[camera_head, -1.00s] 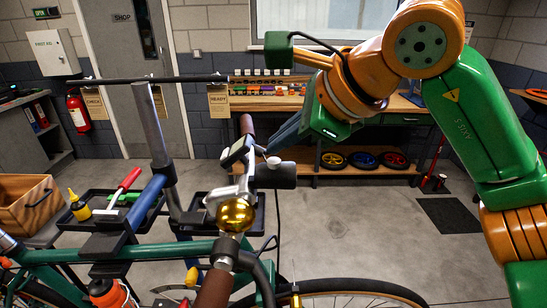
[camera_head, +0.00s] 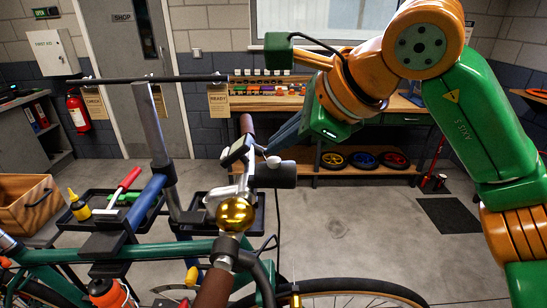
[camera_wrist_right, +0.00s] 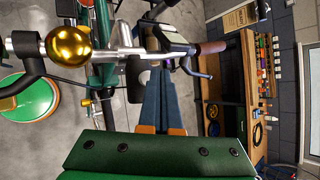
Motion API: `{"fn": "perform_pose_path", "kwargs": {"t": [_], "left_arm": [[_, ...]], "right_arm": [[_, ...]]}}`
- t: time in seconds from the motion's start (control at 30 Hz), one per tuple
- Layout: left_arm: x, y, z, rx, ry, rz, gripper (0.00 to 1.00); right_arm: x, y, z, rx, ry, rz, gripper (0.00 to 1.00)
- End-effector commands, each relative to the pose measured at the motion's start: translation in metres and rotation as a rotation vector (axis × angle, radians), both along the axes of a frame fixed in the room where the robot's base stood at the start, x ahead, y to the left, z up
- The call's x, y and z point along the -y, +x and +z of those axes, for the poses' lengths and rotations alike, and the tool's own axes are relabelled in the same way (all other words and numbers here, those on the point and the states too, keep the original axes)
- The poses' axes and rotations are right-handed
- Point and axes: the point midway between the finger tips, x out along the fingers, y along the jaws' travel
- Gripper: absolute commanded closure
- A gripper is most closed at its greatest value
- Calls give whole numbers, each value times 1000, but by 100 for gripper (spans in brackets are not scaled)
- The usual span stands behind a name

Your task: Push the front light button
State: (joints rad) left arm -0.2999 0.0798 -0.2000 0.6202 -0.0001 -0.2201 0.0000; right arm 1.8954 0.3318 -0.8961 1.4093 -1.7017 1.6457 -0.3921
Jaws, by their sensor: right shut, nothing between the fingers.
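The front light (camera_head: 275,176) is a dark cylinder on the bike's handlebar, in the middle of the head view. A small white round knob (camera_head: 273,161), which looks like its button, sits at its top. My right gripper (camera_head: 268,149) reaches in from the right with its long blue-grey fingers shut and empty. Its tips are just above and beside the knob; I cannot tell whether they touch it. In the right wrist view the shut fingers (camera_wrist_right: 160,74) point at the handlebar area, and the tips hide part of what lies there. My left gripper is not in view.
A brass bell (camera_head: 235,215) and a small display (camera_head: 236,152) sit on the handlebar close to the light. A tool tray (camera_head: 85,208) stands at left. A workbench (camera_head: 285,101) stands behind.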

Motion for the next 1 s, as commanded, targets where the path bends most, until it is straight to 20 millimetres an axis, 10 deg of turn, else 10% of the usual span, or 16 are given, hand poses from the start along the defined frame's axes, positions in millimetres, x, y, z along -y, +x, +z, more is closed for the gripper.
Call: {"fn": "perform_pose_path", "kwargs": {"t": [1.0], "left_arm": [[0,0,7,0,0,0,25]], "right_arm": [[0,0,3,0,0,0,100]]}}
